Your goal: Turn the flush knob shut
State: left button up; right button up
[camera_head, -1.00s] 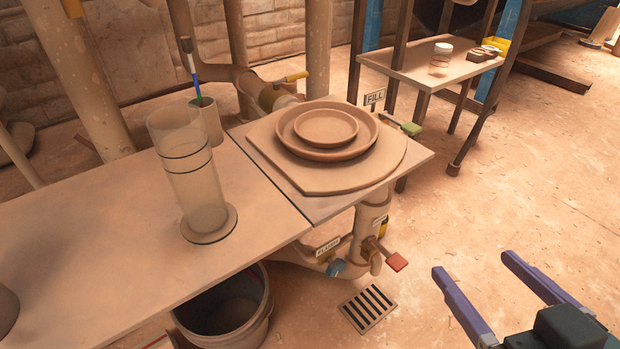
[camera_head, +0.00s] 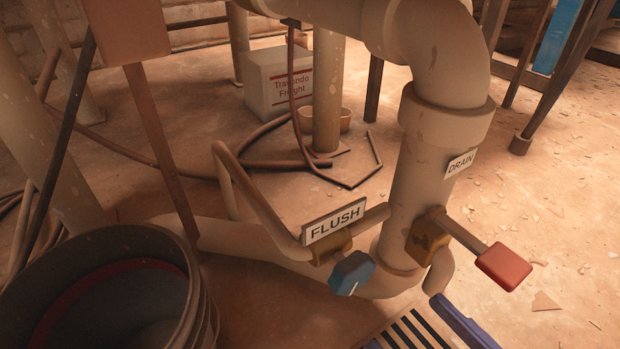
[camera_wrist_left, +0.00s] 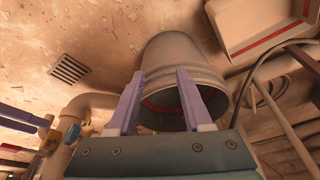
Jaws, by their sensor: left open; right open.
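The flush knob (camera_head: 351,273) is a blue faceted knob with a pale line on its face. It sits on a brass valve body below the FLUSH label (camera_head: 335,222). In the left wrist view a blue knob (camera_wrist_left: 73,133) beside a yellow part looks like the same one. My right gripper (camera_head: 404,321) is open and empty at the bottom edge of the head view, below and right of the knob and apart from it; most of it is cut off. My left gripper (camera_wrist_left: 159,76) is open and empty in its wrist view, in front of a bucket (camera_wrist_left: 176,55).
A red drain handle (camera_head: 503,266) sticks out right of the knob, below the DRAIN label (camera_head: 461,163). A thick vertical pipe (camera_head: 428,175) stands behind. The bucket also shows at lower left (camera_head: 196,300). A floor grate (camera_head: 415,330) lies below.

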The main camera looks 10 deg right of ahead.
aim_at(358, 280)
jog(key=b+x, duration=0.1)
jog(key=x, duration=0.2)
jog(key=b+x, duration=0.1)
jog(key=x, duration=0.2)
jog(key=b+x, duration=0.2)
jog(key=x, duration=0.1)
jog(key=shift+s+a+f, duration=0.1)
jog(key=shift+a+f, duration=0.2)
jog(key=shift+f, duration=0.05)
jog(key=shift+w+a, duration=0.1)
jog(key=shift+w, duration=0.1)
jog(key=c, duration=1.4)
